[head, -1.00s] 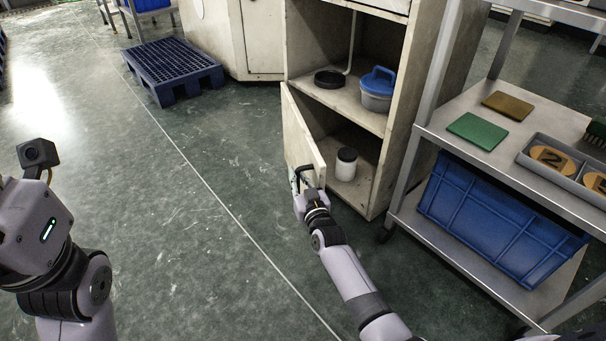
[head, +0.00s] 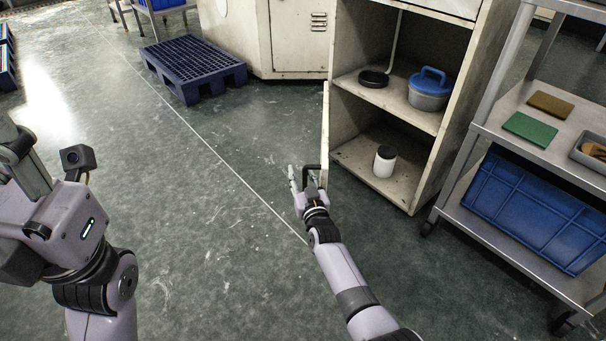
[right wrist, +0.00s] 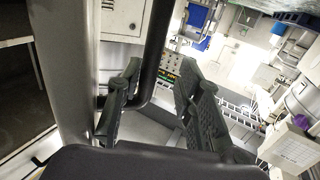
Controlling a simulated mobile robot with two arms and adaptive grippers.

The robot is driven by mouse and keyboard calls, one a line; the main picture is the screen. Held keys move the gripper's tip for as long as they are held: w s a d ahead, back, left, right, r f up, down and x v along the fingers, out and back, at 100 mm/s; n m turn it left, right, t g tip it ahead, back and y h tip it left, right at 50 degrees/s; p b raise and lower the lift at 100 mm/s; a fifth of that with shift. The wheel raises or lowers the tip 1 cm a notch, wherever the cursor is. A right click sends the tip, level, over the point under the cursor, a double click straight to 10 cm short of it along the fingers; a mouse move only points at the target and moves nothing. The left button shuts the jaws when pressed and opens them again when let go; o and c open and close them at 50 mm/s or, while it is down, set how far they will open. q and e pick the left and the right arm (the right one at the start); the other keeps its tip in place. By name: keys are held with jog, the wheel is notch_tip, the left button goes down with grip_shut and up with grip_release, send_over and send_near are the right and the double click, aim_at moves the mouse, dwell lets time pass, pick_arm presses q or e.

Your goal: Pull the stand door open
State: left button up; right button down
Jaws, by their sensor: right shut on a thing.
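The stand door (head: 325,125) is a pale, worn panel. It stands swung out from the left side of the open stand (head: 420,165), almost edge-on in the head view. Its black handle (head: 313,169) is near the free edge. My right gripper (head: 308,181) is at the handle. In the right wrist view the two dark fingers (right wrist: 155,97) are on either side of the black handle bar (right wrist: 156,50), shut on it, with the door (right wrist: 62,75) to the left. My left arm is at the left edge; its gripper is partly cut off and its fingers are unclear.
The stand holds a black dish (head: 374,79), a blue-lidded pot (head: 430,88) and a white jar (head: 385,161). A steel cart (head: 490,125) with a blue crate (head: 535,210) stands to the right. A blue pallet (head: 193,66) lies behind. The floor left of the door is clear.

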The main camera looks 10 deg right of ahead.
jog(key=shift+w+d+r, duration=0.2)
jog(key=shift+w+r, duration=0.15)
jog(key=shift+r, duration=0.05)
jog(key=c, duration=1.6)
grip_release()
jog(key=shift+w+f, duration=0.1)
jog(key=shift+f, duration=0.05)
jog(key=shift+w+f, duration=0.1)
jog(key=shift+f, duration=0.1)
jog(key=s, duration=1.2)
